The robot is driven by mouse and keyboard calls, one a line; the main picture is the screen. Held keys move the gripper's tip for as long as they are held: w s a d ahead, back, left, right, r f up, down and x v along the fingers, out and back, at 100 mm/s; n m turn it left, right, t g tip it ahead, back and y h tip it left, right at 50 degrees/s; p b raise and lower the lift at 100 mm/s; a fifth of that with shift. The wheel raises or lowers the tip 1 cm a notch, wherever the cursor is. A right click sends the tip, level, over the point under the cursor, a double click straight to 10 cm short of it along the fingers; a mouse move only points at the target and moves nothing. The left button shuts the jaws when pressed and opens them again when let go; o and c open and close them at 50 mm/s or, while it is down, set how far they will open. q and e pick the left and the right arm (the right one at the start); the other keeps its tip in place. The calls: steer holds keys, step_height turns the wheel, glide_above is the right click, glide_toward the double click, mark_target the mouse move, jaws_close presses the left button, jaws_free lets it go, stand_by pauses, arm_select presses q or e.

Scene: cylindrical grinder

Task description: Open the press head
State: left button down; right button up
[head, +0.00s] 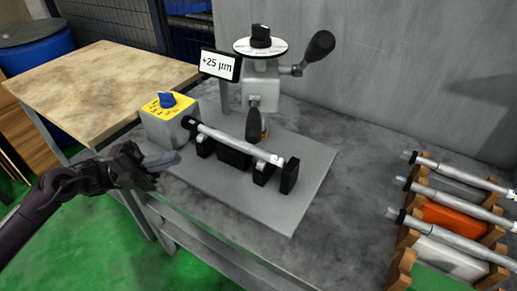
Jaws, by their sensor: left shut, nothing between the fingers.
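The press head (261,90) is a grey block at the back of the fixture plate. A white dial with a black knob (260,45) sits on top, and a lever with a dark grip (318,46) sticks out to its right, tilted up. Its lower tip (255,122) reaches down behind a metal shaft (235,142), which lies across black supports; I cannot tell whether they touch. My left gripper (174,158) is shut and empty, in front of the yellow-topped box, left of the shaft and well away from the lever. My right gripper is not in view.
A yellow-topped box with a blue knob (167,100) stands at the shaft's left end. A display reading +25 µm (220,65) is beside the head. A wooden rack (403,256) with several shafts is at the right. The grey table between is clear.

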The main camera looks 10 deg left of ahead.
arm_select(q)
steer(key=p, duration=0.5)
glide_toward(247, 139)
steer(key=w+x, duration=0.1)
steer(key=x, duration=0.4)
steer(key=shift+w+d+f, duration=0.1)
steer(key=shift+w+d, duration=0.1)
steer(key=shift+d, duration=0.45)
steer(key=shift+d, duration=0.1)
